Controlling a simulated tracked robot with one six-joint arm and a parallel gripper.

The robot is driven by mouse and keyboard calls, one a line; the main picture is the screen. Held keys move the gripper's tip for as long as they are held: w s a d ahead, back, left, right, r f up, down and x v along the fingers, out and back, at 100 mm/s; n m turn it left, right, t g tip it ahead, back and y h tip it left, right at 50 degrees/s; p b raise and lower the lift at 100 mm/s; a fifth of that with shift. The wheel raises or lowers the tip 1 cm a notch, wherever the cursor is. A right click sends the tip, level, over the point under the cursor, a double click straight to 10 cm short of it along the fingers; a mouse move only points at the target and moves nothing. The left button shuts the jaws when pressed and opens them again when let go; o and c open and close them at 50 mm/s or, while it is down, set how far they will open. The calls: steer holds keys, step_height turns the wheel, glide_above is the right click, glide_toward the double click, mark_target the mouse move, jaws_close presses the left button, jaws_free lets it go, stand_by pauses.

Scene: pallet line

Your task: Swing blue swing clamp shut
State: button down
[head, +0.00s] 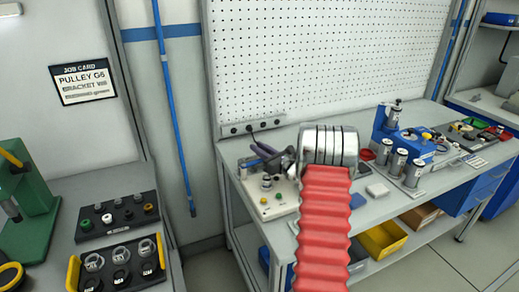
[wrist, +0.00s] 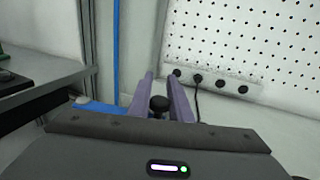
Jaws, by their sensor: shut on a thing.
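My gripper (head: 264,152) is at the white fixture plate (head: 284,209) on the left end of the workbench. Its purple fingers (wrist: 168,98) are closed on a round black knob (wrist: 159,103) in the wrist view. The blue swing clamp (wrist: 103,107) shows there as a flat blue bar with a grey pivot at its left end. The bar runs right toward the knob and passes behind the left finger. Its joint with the knob is hidden.
A pegboard (head: 320,55) and a socket strip (head: 252,127) stand behind the bench. A blue fixture with metal cylinders (head: 397,160) is to the right. A side table with a dark tray (head: 117,217) is at the left.

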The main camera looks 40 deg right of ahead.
steer(key=shift+s+h, duration=0.1)
steer(key=shift+h, duration=0.3)
steer(key=shift+s+d+m+g+h, duration=0.1)
steer(key=shift+s+m+g+h, duration=0.05)
steer(key=shift+s+m+h, duration=0.75)
steer(key=shift+s+d+m+g+h, duration=0.15)
steer(key=shift+s+m+h, duration=0.2)
steer(key=shift+m+h, duration=0.6)
steer(key=shift+a+n+h, duration=0.1)
steer(key=shift+n+h, duration=0.15)
steer(key=c, duration=1.7)
jaws_free()
steer(key=shift+o, duration=0.2)
steer(key=v, duration=1.3)
steer(key=shift+s+a, duration=0.15)
steer(key=shift+s, duration=0.2)
